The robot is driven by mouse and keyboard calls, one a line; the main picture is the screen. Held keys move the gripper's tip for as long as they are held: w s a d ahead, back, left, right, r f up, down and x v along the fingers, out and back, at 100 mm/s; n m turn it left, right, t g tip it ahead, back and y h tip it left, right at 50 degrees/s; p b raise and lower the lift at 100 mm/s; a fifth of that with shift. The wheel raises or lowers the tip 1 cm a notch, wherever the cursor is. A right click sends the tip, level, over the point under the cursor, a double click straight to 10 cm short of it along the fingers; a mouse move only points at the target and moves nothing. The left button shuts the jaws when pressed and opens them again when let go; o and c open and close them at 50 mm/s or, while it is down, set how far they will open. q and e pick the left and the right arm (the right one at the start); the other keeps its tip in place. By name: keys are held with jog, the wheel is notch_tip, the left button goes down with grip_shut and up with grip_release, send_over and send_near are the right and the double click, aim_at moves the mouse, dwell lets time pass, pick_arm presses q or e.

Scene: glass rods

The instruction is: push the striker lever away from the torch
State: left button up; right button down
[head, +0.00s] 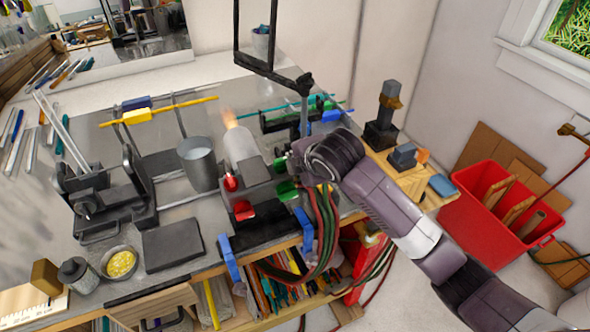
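The torch (238,146) is a pale cylinder with an orange flame at its upper end, standing on a grey block at the bench's middle. Red knobs and green knobs show around that block. A black bar frame (268,70) rises behind it to the right, with a grey post under its right corner; it may be the striker lever, but I cannot be sure. My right arm comes in from the lower right. My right gripper (291,164) is just right of the torch, largely hidden by its own wrist, so its fingers cannot be made out. My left gripper is out of view.
A grey metal cup (198,163) stands left of the torch. A yellow rod (178,109) lies across black holders behind it. Red and green hoses (325,225) hang below my wrist. A red bin (508,207) is on the floor at right.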

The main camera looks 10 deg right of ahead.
jog(key=shift+w+a+r+g+h, duration=0.3)
jog(key=shift+w+r+g, duration=0.25)
jog(key=shift+w+g, duration=0.3)
jog(key=shift+w+a+r+g+h, duration=0.15)
jog(key=shift+w+r+g+h, duration=0.15)
jog(key=shift+w+r+g, duration=0.5)
jog(key=shift+s+f+g, duration=0.2)
jog(key=shift+f+g, duration=0.05)
jog(key=c, duration=1.8)
grip_release()
jog(key=v, duration=1.2)
jog(key=shift+c, duration=0.5)
